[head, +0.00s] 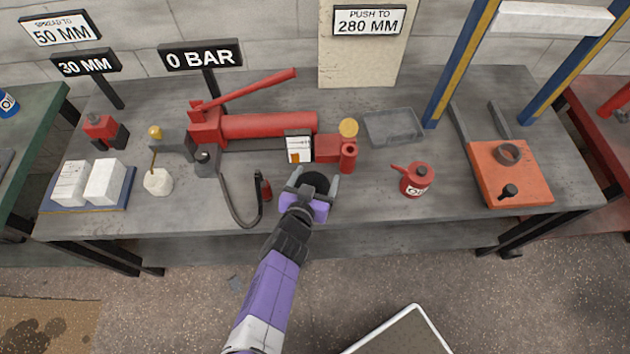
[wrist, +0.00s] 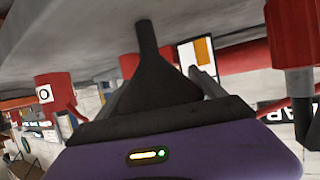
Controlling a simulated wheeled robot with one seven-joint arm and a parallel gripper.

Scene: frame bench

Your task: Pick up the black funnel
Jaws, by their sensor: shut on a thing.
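The black funnel (head: 315,181) is between the fingers of my gripper (head: 316,186) at the front edge of the grey bench (head: 350,213). In the wrist view the funnel (wrist: 160,80) shows as a dark cone with a narrow spout, close in front of the purple gripper body. My gripper (wrist: 165,88) is shut on it. Part of the funnel is hidden by the gripper in the head view. I cannot tell whether the funnel still touches the bench.
A red oil can (head: 416,180) stands to the right. The red pump (head: 265,126) and a white gauge card (head: 299,148) are behind. A black hose (head: 236,208) curves at the left. A grey tray (head: 394,127) lies behind right. Bench between can and orange plate (head: 512,178) is clear.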

